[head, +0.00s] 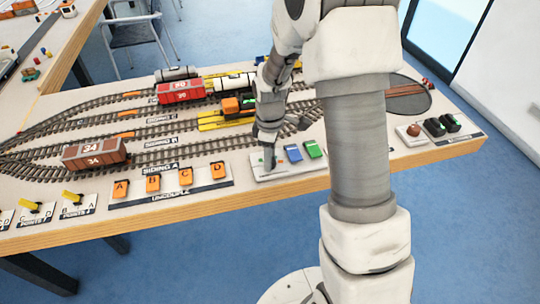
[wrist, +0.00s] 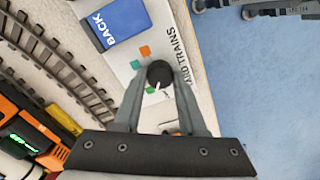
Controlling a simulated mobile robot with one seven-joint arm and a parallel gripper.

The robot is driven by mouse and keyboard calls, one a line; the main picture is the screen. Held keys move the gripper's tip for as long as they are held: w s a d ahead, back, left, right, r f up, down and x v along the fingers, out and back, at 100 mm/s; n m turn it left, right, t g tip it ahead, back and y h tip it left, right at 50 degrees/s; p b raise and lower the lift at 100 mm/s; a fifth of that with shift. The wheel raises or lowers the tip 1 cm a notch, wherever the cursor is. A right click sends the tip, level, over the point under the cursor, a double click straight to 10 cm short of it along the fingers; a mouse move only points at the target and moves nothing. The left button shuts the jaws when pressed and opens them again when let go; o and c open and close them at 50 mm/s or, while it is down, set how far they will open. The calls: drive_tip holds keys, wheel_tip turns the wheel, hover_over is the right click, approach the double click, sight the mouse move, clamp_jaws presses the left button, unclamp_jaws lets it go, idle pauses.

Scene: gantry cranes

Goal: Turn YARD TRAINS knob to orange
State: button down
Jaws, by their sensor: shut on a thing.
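The YARD TRAINS knob (wrist: 159,74) is a round black knob with a white line on it. It stands on a white plate (wrist: 124,68) lettered YARD TRAINS. In the wrist view, an orange mark (wrist: 145,50) and a green mark (wrist: 135,64) lie to the knob's upper left. The white line points down and slightly left in that view, away from both marks. My gripper (wrist: 158,78) is shut on the knob, one finger on each side. In the head view, my gripper (head: 269,160) reaches down to the plate (head: 267,174) near the table's front edge, hiding the knob.
A blue BACK button (wrist: 115,20) and a green button (head: 314,149) sit right of the knob in the head view. Orange buttons (head: 185,175) stand to its left. Tracks with wagons (head: 181,91) lie behind. The floor in front is clear.

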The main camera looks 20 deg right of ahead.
drive_tip(key=m, duration=0.6)
drive_tip(key=shift+p, duration=0.3)
drive_tip(key=m+p, duration=0.1)
drive_tip(key=m, duration=0.5)
drive_tip(key=shift+r+m, duration=0.1)
drive_tip(key=shift+m, duration=0.3)
drive_tip(key=m+p, duration=0.2)
drive_tip(key=m, duration=0.4)
drive_tip(key=m+p, duration=0.1)
drive_tip(key=m, duration=0.2)
drive_tip(key=shift+m, duration=0.4)
drive_tip(key=shift+m+p, duration=0.9)
drive_tip(key=shift+m, duration=0.8)
drive_tip(key=shift+c, duration=2.3)
unclamp_jaws()
